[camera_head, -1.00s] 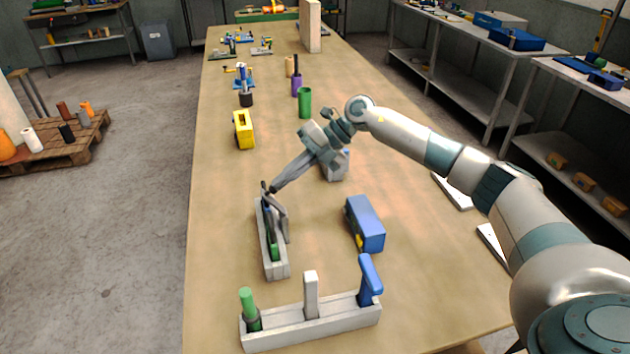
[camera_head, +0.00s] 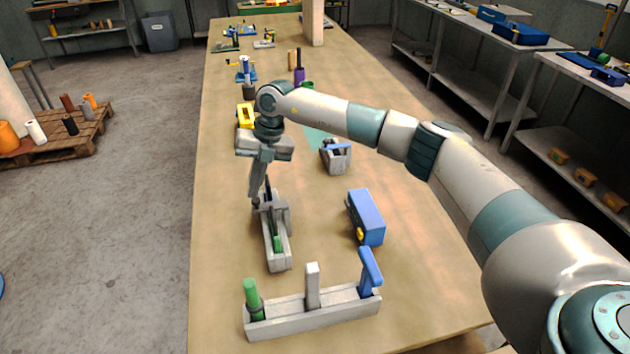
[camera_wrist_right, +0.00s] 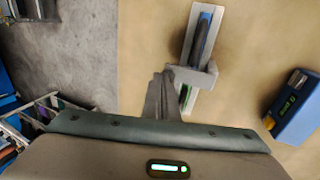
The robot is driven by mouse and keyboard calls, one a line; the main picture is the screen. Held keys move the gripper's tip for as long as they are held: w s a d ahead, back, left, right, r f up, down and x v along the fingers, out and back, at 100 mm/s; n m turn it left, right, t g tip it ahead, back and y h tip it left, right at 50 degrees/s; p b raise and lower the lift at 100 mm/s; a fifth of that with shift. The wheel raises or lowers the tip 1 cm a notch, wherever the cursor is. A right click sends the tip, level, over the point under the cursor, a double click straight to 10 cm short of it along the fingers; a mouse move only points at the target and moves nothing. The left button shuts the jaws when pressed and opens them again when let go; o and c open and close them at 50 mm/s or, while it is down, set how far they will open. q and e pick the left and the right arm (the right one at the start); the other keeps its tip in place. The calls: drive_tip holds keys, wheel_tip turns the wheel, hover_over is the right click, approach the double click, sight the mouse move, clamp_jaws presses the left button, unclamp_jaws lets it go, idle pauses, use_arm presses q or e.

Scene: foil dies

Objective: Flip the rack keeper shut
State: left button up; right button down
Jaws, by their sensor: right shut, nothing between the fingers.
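The rack is a narrow grey open tray (camera_head: 283,262) on the table; it also shows in the right wrist view (camera_wrist_right: 217,22). A dark bar and a green piece (camera_head: 277,243) lie in it. The keeper, a grey bar (camera_head: 283,214), looks to lie across the rack's middle; in the right wrist view the bar (camera_wrist_right: 200,76) crosses over the dark piece. My right gripper (camera_head: 256,203) is shut and empty, pointing down at the keeper's left end. In the right wrist view its fingertips (camera_wrist_right: 162,78) are beside that end; I cannot tell whether they touch. My left gripper is not in view.
A grey holder (camera_head: 300,320) with a green handle, a grey post and a blue handle stands nearer. A blue box (camera_head: 367,217) is right of the rack. A grey caddy (camera_head: 337,158) and a yellow block (camera_head: 245,115) stand farther back. Table between rack and blue box is clear.

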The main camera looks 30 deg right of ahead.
drive_tip(key=shift+w+a+f, duration=0.1)
drive_tip(key=shift+a+f, duration=0.15)
drive_tip(key=shift+f, duration=0.2)
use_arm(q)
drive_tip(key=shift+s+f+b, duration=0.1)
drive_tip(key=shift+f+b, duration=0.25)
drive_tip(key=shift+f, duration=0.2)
use_arm(e)
drive_tip(key=shift+a+f, duration=0.1)
drive_tip(key=shift+s+a+f, duration=0.1)
drive_tip(key=shift+s+f, duration=0.05)
drive_tip(key=shift+s, duration=0.05)
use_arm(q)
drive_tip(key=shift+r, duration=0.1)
